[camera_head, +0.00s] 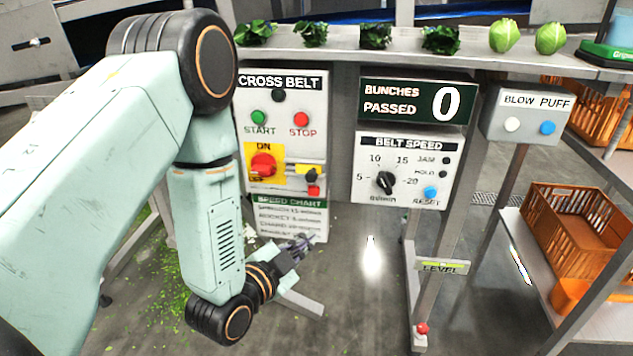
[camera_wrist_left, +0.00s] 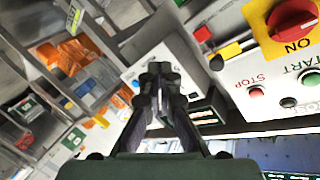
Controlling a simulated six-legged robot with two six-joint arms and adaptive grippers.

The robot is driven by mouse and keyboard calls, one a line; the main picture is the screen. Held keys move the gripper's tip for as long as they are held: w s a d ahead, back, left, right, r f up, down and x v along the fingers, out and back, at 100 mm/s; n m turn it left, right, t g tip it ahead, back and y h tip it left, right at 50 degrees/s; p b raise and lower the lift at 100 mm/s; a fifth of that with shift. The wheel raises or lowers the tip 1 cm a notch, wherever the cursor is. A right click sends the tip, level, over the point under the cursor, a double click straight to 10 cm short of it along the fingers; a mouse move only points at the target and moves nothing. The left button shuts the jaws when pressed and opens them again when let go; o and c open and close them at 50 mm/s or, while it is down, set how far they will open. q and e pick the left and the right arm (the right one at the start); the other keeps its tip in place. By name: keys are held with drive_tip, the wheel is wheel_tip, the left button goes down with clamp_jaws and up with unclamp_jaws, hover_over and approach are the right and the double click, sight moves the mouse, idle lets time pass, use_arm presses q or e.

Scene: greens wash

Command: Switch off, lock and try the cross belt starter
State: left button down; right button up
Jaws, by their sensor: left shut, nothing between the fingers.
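The cross belt starter (camera_head: 315,130) is a grey panel with a green START button (camera_head: 259,118) and a red STOP button (camera_head: 301,119). Its red rotary switch (camera_head: 263,164) sits on a yellow plate, with ON printed above it in the head view; its pointing is hard to read. A small black and red item, perhaps the padlock (camera_head: 313,189), is at a yellow tab right of the switch. The switch also shows in the wrist view (camera_wrist_left: 293,17). My left gripper (camera_head: 303,243) is shut and empty, low in front of the speed chart, apart from the panel. My right gripper is out of view.
A belt speed box (camera_head: 408,165) with a dial and blue reset button stands right of the starter, under a bunches counter (camera_head: 418,101) reading 0. A blow puff box (camera_head: 528,116) and orange crates (camera_head: 575,235) are farther right. Greens line the ledge above.

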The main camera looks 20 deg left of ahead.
sight(302, 172)
use_arm(q)
wheel_tip(302, 172, up, 7)
drive_tip(key=w+m+t+h, duration=0.1)
drive_tip(key=m+t, duration=0.3)
drive_tip(key=w+a+m+b, duration=0.1)
drive_tip(key=w+b, duration=0.2)
drive_tip(key=w, duration=0.6)
drive_tip(key=shift+a+r, duration=0.2)
drive_tip(key=shift+a, duration=0.15)
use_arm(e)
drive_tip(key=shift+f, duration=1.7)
use_arm(q)
drive_tip(key=shift+w+a, duration=0.1)
